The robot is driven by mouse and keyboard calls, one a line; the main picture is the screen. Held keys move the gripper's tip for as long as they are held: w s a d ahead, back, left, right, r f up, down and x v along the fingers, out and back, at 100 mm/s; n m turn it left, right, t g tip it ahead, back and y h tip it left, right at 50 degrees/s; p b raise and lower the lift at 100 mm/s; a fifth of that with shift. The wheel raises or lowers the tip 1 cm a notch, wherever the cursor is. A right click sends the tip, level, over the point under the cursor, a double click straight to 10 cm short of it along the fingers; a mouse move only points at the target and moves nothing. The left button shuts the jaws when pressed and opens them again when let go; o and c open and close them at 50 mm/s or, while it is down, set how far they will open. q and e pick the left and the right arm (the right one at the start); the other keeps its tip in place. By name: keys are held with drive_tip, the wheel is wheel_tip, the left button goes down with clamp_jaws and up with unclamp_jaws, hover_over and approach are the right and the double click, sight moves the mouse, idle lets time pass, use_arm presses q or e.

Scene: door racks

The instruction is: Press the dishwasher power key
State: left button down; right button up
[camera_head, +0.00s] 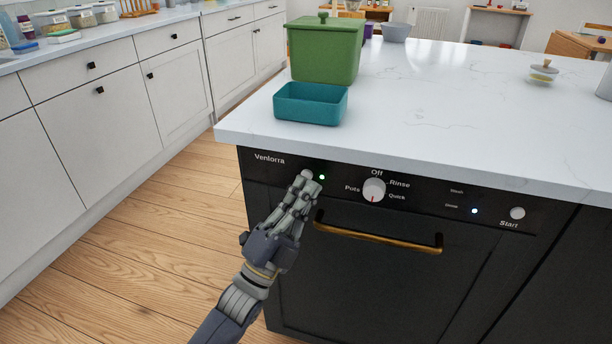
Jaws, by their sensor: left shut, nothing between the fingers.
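The black dishwasher (400,285) stands under the white countertop, with its control panel along the top and its door shut. A small pale round key (306,173) sits at the panel's left, partly covered by my fingertips. A Start button (517,213) is at the far right. My right gripper is not in view.
A brass door handle (378,238) juts out below the dial. A teal tray (310,104) and a green lidded box (325,50) stand on the countertop (440,115). A small blue-white light (474,211) is lit left of Start. Wooden floor lies open at left.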

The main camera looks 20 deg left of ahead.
use_arm(q)
drive_tip(key=shift+w, duration=0.15)
idle(0.4)
drive_tip(key=shift+w, duration=0.3)
idle(0.4)
drive_tip(key=shift+s, duration=0.5)
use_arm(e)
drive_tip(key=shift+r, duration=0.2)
use_arm(q)
drive_tip(key=s+p, duration=0.2)
drive_tip(key=s, duration=0.4)
drive_tip(key=shift+p, duration=0.3)
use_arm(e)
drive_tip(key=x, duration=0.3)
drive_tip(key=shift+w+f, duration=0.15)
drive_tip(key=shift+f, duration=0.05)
